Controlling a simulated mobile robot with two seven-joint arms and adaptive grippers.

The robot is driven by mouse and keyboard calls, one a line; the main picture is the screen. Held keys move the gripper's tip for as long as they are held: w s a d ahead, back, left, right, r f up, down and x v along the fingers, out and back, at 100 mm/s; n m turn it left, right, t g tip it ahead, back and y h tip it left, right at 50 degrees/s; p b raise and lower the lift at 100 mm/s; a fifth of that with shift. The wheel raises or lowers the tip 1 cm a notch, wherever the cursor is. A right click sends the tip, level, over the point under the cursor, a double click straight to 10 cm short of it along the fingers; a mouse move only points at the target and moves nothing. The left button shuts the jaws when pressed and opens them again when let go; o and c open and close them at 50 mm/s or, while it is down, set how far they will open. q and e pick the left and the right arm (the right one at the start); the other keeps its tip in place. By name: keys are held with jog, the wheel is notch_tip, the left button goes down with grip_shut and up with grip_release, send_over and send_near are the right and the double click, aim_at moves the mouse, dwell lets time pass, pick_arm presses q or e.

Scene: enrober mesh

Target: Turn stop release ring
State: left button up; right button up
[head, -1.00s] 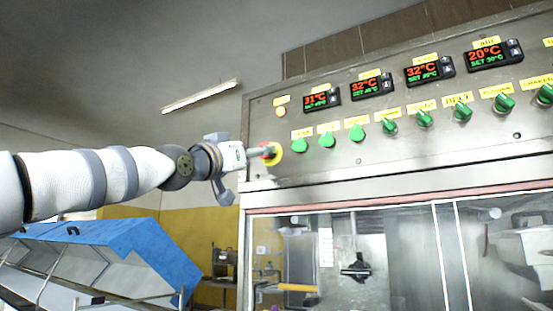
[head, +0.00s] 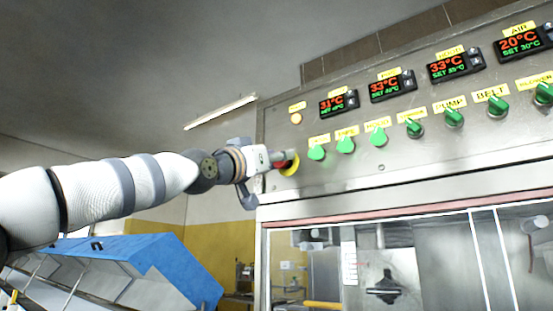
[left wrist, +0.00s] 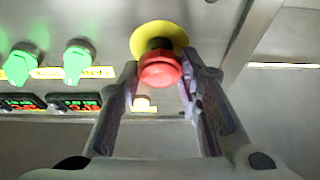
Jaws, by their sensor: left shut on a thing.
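The red stop button (head: 281,163) sits on a yellow ring plate (head: 291,164) at the left end of the steel control panel (head: 330,165). My left gripper (head: 276,158) is at the button, its arm coming in from the left. In the left wrist view the red button (left wrist: 160,70) lies between the two fingers of my left gripper (left wrist: 160,88), with the yellow plate (left wrist: 158,36) and a dark collar behind it. The fingers are shut on the button's sides. My right gripper is not in view.
Green knobs (head: 345,145) run in a row to the right of the button. Temperature displays (head: 392,86) and a small lit lamp (head: 296,118) are above. Below is a glazed enclosure (head: 390,270). A blue-covered machine (head: 150,260) stands at lower left.

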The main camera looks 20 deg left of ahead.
pick_arm(q)
jog(key=shift+w+f, duration=0.1)
jog(key=shift+w+a+f+m+g+h+b, duration=0.15)
jog(key=shift+m+h, duration=0.1)
jog(key=shift+m, duration=0.35)
jog(key=shift+d+m+g+h+b, duration=0.15)
jog(key=shift+m+h, duration=0.1)
jog(key=shift+m, duration=0.35)
jog(key=shift+s+r+m+g+h, duration=0.1)
jog(key=shift+m+g+h, duration=0.4)
jog(key=shift+m, duration=0.85)
jog(key=shift+s+r+m+g+h, duration=0.1)
jog(key=shift+m+g+h, duration=0.35)
jog(key=shift+m, duration=0.95)
jog(key=shift+r+m+g+h, duration=0.1)
jog(key=shift+m+g+h, duration=0.4)
jog(key=shift+m, duration=0.85)
jog(key=shift+f, duration=0.1)
